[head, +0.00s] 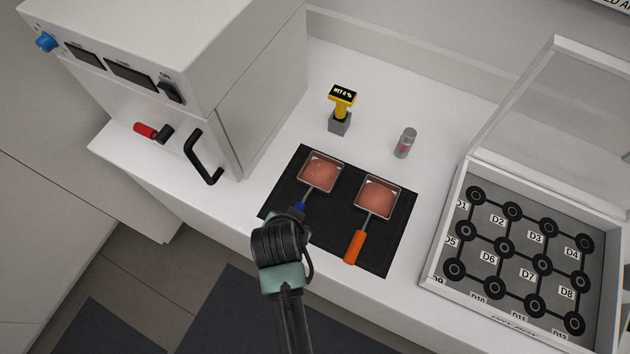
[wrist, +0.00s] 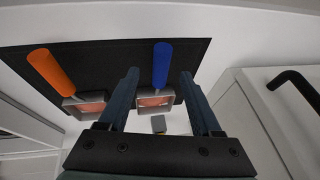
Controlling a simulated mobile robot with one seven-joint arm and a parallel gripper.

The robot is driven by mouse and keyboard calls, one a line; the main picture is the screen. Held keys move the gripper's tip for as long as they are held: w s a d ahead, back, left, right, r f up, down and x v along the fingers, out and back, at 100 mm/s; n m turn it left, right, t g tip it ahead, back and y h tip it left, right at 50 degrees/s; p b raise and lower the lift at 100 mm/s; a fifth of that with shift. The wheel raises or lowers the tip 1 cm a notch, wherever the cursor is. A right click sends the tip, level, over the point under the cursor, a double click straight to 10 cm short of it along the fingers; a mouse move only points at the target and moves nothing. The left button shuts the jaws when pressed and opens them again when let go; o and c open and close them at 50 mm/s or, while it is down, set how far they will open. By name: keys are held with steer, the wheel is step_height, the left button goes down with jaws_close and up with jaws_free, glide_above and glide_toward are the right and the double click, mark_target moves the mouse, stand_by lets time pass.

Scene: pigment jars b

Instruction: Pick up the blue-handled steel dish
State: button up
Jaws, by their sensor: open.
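The blue-handled steel dish (head: 320,172) is square, holds a reddish-pink material, and lies on a black mat (head: 335,222). In the head view most of its blue handle is hidden behind my arm. In the wrist view the blue handle (wrist: 162,65) shows whole, between the fingers of my gripper (wrist: 160,80) in the picture, closer to the right finger. My gripper is open and neither finger visibly touches the handle. I cannot tell the gap in height between the fingers and the handle.
A similar dish with an orange handle (head: 356,245) lies to the right on the mat. A white oven-like box (head: 190,60) with a black door handle stands left. A yellow meter (head: 342,100), a small jar (head: 405,143) and an open-lidded case (head: 450,230) stand behind and right.

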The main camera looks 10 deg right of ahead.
mark_target(308, 194)
steer(key=shift+w+p+x, duration=0.2)
steer(key=shift+p+x, duration=0.1)
steer(key=shift+x, duration=1.7)
steer(key=shift+d+r, duration=0.1)
jaws_close()
